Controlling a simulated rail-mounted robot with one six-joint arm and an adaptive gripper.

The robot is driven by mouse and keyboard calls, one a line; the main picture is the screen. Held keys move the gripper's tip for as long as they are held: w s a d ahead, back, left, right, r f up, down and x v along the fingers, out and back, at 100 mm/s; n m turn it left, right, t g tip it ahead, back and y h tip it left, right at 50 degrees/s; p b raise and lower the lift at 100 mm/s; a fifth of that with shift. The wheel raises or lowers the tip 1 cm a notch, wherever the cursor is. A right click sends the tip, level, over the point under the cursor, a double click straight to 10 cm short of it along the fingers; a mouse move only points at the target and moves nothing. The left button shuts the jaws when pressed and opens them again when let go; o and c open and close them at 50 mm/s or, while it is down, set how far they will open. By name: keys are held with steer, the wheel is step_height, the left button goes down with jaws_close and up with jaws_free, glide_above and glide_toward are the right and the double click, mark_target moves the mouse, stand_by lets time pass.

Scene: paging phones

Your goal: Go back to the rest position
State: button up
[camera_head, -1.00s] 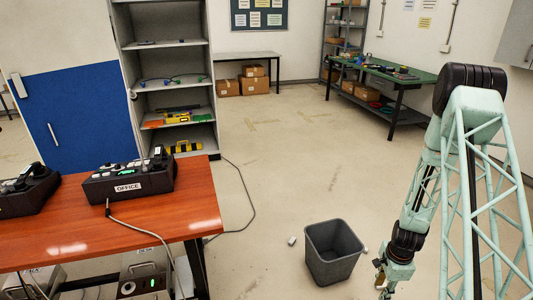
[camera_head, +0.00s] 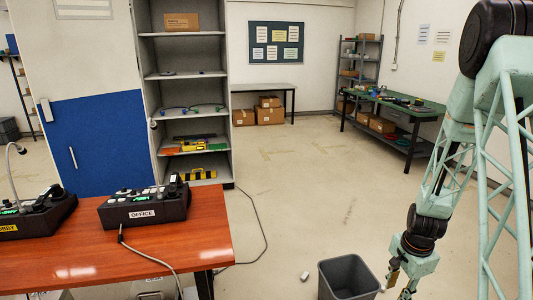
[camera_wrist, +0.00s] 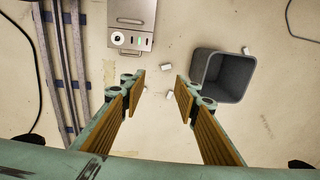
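My gripper (camera_wrist: 158,90) is open and empty in the wrist view, its two wood-coloured fingers spread wide above the floor. In the head view my gripper (camera_head: 398,284) hangs low at the right, beside the grey bin. The OFFICE paging phone (camera_head: 143,205) stands on the red-brown table (camera_head: 215,232) at the left. A second paging phone (camera_head: 35,215), its label partly cut off, stands to its left.
A grey bin (camera_head: 347,278) stands on the floor; it also shows in the wrist view (camera_wrist: 222,76). Small white pieces (camera_wrist: 167,67) lie on the floor near it. A grey box with lights (camera_wrist: 131,25) lies ahead. Open shelves (camera_head: 185,92) and a green bench (camera_head: 400,107) stand farther back.

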steer(key=s+a+r+n, duration=0.2)
steer(key=s+a+r, duration=0.15)
steer(key=r, duration=0.65)
steer(key=s+a+r+n+t, duration=0.1)
steer(key=s+a+r+n, duration=0.3)
steer(key=r, duration=0.6)
steer(key=s+a+r+n, duration=0.1)
steer(key=s+a+r, duration=0.1)
steer(key=a+r, duration=0.6)
steer(key=s+a+r+n, duration=0.2)
steer(key=s+r, duration=0.4)
steer(key=s, duration=0.3)
steer(key=s+a+r+n+t, duration=0.1)
steer(key=s+a+r+n, duration=0.2)
steer(key=s+r, duration=0.3)
steer(key=s+a+r+n, duration=0.3)
steer(key=s+r, duration=0.2)
steer(key=s, duration=0.7)
steer(key=shift+a+r+t+y, duration=0.15)
steer(key=shift+r+t+y, duration=0.15)
steer(key=shift+r, duration=0.1)
